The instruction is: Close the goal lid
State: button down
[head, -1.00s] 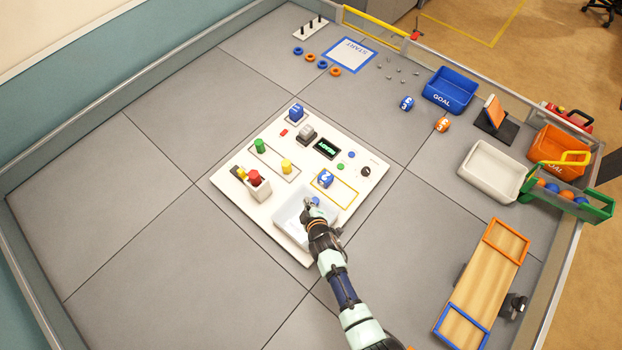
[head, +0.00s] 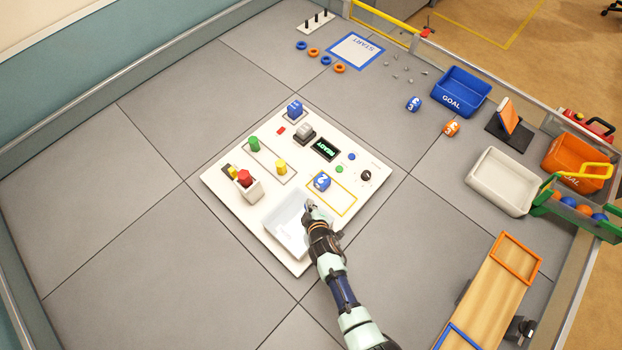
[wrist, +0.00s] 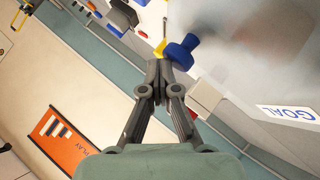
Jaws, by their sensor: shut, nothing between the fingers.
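The goal box (head: 283,232) is a pale, partly see-through box at the front corner of the white board. Its lid appears as a smoky clear panel (wrist: 255,50) with a blue knob (wrist: 182,50) in the wrist view. A white face with a GOAL label (wrist: 290,112) shows at the right there. My gripper (head: 310,205) is at the box's right side, fingers shut and empty. In the wrist view its fingertips (wrist: 158,70) are close beside the knob; I cannot tell whether they touch. The lid's exact angle is unclear, and my arm hides part of the box.
A wooden ramp (head: 490,290) stands at the right. The grey floor to the left is clear.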

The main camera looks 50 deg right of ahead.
jog(key=shift+s+f, duration=0.15)
jog(key=shift+f, duration=0.05)
jog(key=s+r+p, duration=0.6)
jog(key=r+p, duration=0.2)
jog(key=r, duration=0.3)
jog(key=shift+s+a+r, duration=0.2)
jog(key=shift+a+r, duration=0.15)
